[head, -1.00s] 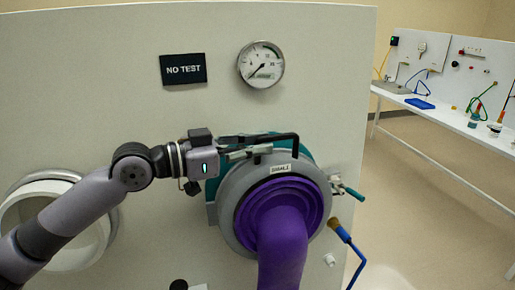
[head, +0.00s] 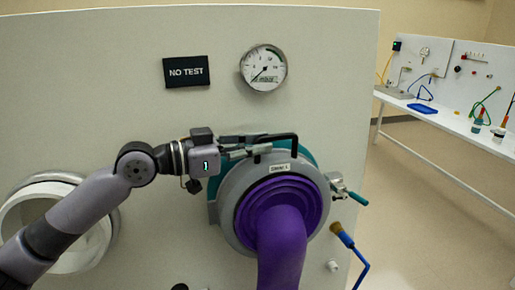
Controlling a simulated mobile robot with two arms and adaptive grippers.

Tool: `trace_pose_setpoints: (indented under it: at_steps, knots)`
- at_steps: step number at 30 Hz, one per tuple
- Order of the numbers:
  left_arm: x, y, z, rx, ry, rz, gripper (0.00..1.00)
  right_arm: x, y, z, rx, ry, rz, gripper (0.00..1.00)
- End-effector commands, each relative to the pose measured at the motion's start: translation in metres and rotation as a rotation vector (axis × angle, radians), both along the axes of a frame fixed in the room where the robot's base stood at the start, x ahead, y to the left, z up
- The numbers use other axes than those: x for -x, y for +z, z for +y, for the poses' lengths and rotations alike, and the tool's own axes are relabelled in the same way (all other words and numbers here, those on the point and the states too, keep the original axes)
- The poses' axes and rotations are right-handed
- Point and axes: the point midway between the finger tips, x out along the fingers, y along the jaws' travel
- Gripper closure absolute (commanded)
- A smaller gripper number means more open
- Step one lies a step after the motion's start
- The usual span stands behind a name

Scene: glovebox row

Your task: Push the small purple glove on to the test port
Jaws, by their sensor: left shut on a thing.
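The purple glove (head: 283,222) hangs from a grey ring (head: 228,212) with a small label, which seems to read "SMALL", at its top. The ring sits in front of the teal test port (head: 306,152), which shows only at its edges; I cannot tell whether the ring is fully seated. My left gripper (head: 262,147) is at the top of the ring, shut on the black handle (head: 292,137) there. The glove's lower end is cut off by the picture's bottom edge. My right gripper is not in view.
A "NO TEST" sign (head: 186,71) and a dial gauge (head: 263,68) are on the white panel. An open white port (head: 20,212) is at left. A teal-handled clamp (head: 350,192) and a blue brush (head: 345,238) are right of the ring. A bench (head: 440,122) stands far right.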

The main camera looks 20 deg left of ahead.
Motion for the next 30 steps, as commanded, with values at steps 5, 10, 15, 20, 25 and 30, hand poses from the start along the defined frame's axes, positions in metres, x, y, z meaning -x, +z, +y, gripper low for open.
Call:
trace_pose_setpoints:
  at_steps: [5, 10, 15, 20, 25, 30]
  knots:
    - [-0.0010, 0.0024, 0.0009, 0.004, -0.001, -0.004, 1.00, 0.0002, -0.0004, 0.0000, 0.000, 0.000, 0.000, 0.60]
    - [-0.0011, 0.0023, 0.0008, 0.005, -0.001, -0.003, 1.00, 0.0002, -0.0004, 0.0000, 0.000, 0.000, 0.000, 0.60]
    - [-0.0013, 0.0021, 0.0009, 0.005, -0.001, -0.003, 1.00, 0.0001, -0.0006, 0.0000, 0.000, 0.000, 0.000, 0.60]
    - [-0.0035, 0.0016, 0.0024, 0.006, 0.000, -0.003, 1.00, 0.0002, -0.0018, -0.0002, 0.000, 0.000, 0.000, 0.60]
    - [-0.0065, 0.0008, 0.0045, 0.005, 0.001, -0.002, 1.00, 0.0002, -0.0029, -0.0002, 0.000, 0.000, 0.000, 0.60]
    - [-0.0091, 0.0005, 0.0062, 0.004, 0.001, -0.003, 1.00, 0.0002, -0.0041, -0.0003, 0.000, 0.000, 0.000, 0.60]
